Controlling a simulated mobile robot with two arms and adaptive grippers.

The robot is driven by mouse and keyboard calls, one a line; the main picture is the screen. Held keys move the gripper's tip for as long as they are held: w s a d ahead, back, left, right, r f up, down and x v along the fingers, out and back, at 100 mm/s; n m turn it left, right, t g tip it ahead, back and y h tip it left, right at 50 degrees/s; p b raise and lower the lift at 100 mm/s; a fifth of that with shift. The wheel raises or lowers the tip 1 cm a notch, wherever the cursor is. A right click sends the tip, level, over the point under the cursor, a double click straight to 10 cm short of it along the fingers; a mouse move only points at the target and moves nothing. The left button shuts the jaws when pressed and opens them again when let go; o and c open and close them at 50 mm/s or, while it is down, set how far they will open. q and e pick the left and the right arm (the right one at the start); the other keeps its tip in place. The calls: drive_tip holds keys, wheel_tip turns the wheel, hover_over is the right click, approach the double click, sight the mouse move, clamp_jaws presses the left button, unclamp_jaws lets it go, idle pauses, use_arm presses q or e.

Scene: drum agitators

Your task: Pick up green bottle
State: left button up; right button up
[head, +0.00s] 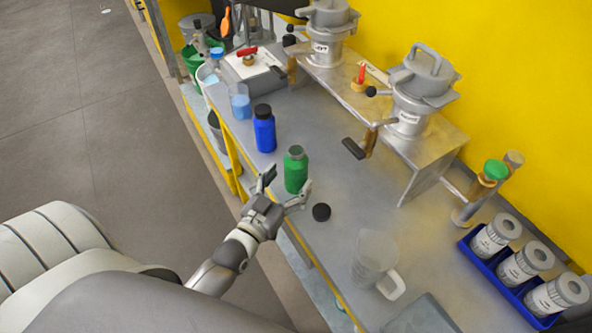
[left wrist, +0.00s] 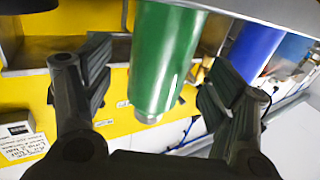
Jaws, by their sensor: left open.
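The green bottle (head: 295,172) stands upright on the grey bench near its front edge, with a dark round top. My left gripper (head: 286,186) is open in front of it, with one finger to the bottle's left and the other near its lower right. In the left wrist view, which appears upside down, the green bottle (left wrist: 165,55) shows between the open fingers of the left gripper (left wrist: 158,95). I cannot tell whether either finger touches it. My right gripper is not in view.
A blue bottle (head: 264,130) stands behind the green one, also in the left wrist view (left wrist: 256,48). A black cap (head: 321,212) and clear jug (head: 374,258) are to the right. A metal stand (head: 425,165) with grey drums is behind. A blue rack (head: 490,268) holds white canisters.

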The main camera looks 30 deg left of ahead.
use_arm(q)
drive_tip(key=shift+w+d, duration=0.1)
drive_tip(key=shift+w, duration=1.85)
drive_tip(key=c, duration=1.3)
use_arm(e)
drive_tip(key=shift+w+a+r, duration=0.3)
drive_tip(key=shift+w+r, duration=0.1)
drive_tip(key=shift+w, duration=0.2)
